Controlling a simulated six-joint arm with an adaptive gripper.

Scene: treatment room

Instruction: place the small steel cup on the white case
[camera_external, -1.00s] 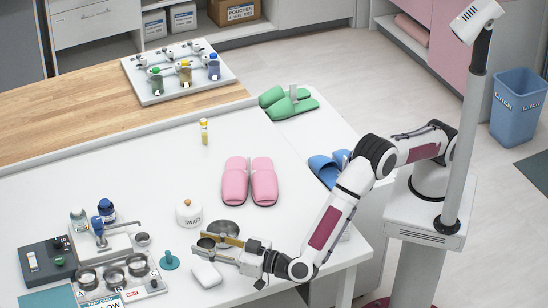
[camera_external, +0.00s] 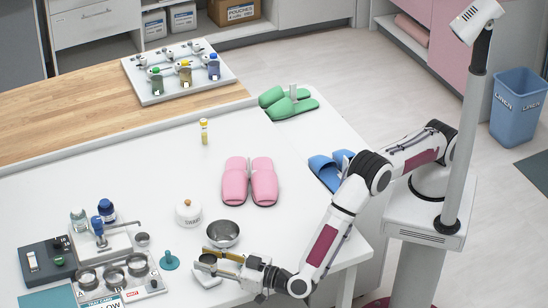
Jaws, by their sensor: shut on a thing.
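My gripper (camera_external: 217,261) is shut on the small steel cup (camera_external: 208,259), which sits between its brass-coloured fingers. Part of the cup is hidden by the fingers. The white case (camera_external: 207,280) lies on the white table near the front, directly below the cup in the picture. The cup overlaps the case's far edge in this view; I cannot tell whether they touch.
A larger steel bowl (camera_external: 222,233) stands just behind my gripper, with a white lidded jar (camera_external: 188,213) to its left. A teal stopper (camera_external: 169,260) and a rack of steel cups (camera_external: 115,275) are on the left. Pink slippers (camera_external: 249,181) lie farther back.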

